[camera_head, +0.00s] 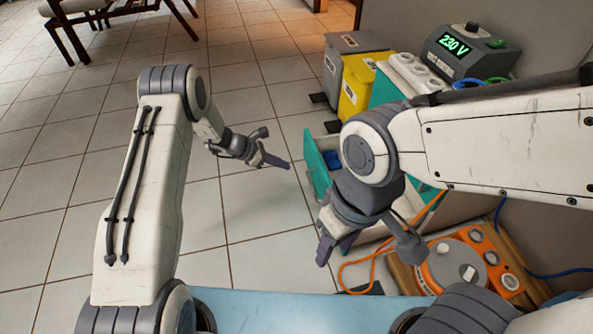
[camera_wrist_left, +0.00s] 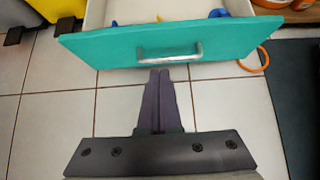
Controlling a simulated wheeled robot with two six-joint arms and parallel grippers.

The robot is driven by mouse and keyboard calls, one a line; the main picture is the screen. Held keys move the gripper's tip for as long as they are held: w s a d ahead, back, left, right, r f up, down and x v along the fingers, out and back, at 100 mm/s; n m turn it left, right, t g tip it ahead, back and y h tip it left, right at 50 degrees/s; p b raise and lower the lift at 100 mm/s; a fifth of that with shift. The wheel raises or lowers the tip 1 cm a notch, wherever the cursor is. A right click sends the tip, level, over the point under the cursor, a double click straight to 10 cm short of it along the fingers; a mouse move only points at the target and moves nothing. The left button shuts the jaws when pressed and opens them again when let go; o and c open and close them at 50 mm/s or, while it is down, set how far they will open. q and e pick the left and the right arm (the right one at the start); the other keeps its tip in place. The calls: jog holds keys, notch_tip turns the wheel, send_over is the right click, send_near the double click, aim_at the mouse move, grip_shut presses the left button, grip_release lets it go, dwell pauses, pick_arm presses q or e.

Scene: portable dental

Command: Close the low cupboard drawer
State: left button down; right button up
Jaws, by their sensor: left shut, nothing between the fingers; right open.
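The low cupboard drawer is pulled out, its teal front (camera_head: 317,168) facing left in the head view, partly hidden by my right arm. In the left wrist view the teal drawer front (camera_wrist_left: 235,40) spans the top, with a metal handle (camera_wrist_left: 170,53) at its middle and blue and yellow items inside. My left gripper (camera_head: 288,165) is shut and empty, its tips close in front of the drawer front; in the left wrist view the tips (camera_wrist_left: 160,73) lie just below the handle. Contact cannot be told. My right gripper (camera_head: 325,250) is open, in front of the cupboard's near side.
A grey bin (camera_head: 350,45) and a yellow bin (camera_head: 357,85) stand behind the drawer. A 230 V unit (camera_head: 468,52) sits farther right. An orange device (camera_head: 470,265) with an orange cable (camera_head: 372,258) lies at the near right. The tiled floor (camera_head: 85,190) at left is clear.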

aim_at(321, 172)
pick_arm(q)
jog(key=b+x, duration=0.2)
jog(key=x, duration=0.1)
jog(key=b+x, duration=0.2)
jog(key=x, duration=0.2)
jog(key=d+r+b+x, duration=0.1)
jog(key=b+x, duration=0.1)
jog(key=x, duration=0.2)
jog(key=shift+w+b, duration=0.15)
jog(key=shift+b, duration=0.2)
jog(key=shift+w+d+r+b, duration=0.2)
jog(key=shift+d+b, duration=0.1)
jog(key=shift+d, duration=0.35)
